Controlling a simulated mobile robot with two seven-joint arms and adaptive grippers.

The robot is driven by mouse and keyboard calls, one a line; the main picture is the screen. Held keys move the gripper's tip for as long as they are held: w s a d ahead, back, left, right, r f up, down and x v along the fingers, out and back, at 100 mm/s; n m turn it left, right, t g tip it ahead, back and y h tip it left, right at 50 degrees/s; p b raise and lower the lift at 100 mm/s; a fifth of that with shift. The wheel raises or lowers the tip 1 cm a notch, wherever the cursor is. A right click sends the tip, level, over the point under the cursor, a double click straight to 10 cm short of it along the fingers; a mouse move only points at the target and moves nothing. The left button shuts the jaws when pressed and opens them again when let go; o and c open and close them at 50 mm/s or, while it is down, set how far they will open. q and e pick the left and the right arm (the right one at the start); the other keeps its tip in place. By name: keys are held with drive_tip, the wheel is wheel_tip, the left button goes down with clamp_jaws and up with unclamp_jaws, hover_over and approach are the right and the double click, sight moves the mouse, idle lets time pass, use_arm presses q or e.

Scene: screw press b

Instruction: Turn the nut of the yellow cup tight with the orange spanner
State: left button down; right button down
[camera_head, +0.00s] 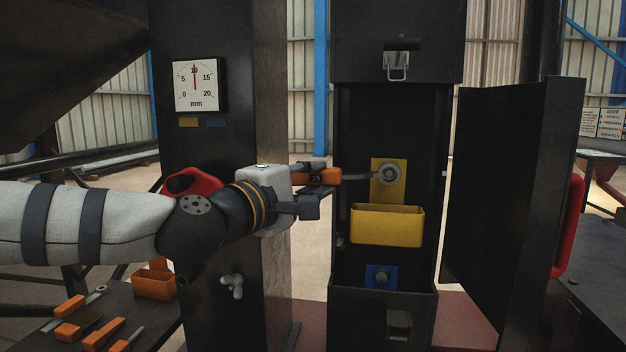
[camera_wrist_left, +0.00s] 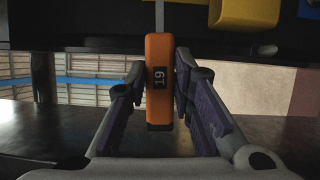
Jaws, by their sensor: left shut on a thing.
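The yellow cup (camera_head: 388,225) is mounted inside the open dark cabinet in the head view, with a yellow plate above it that bears the nut (camera_head: 390,173). My left gripper (camera_head: 325,190) is shut on the handle of the orange spanner (camera_head: 330,176), marked 19. The spanner lies about level, and its metal end reaches right to the nut; I cannot tell whether it sits fully on it. In the left wrist view the orange handle (camera_wrist_left: 159,85) stands between the two fingers, and a yellow part shows at top right. My right gripper is not in view.
A blue plate with a bolt (camera_head: 381,277) sits below the cup. The cabinet door (camera_head: 510,185) stands open at right. A dial gauge in mm (camera_head: 195,84) is on the left column. Several orange-handled tools (camera_head: 103,334) and an orange holder (camera_head: 153,284) are at lower left.

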use_arm(q)
drive_tip(key=shift+w, duration=0.1)
drive_tip(key=shift+w+d, duration=0.15)
drive_tip(key=shift+w, duration=0.4)
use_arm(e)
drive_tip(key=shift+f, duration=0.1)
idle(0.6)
use_arm(q)
drive_tip(key=shift+w, duration=0.1)
drive_tip(key=shift+r, duration=0.1)
idle(0.4)
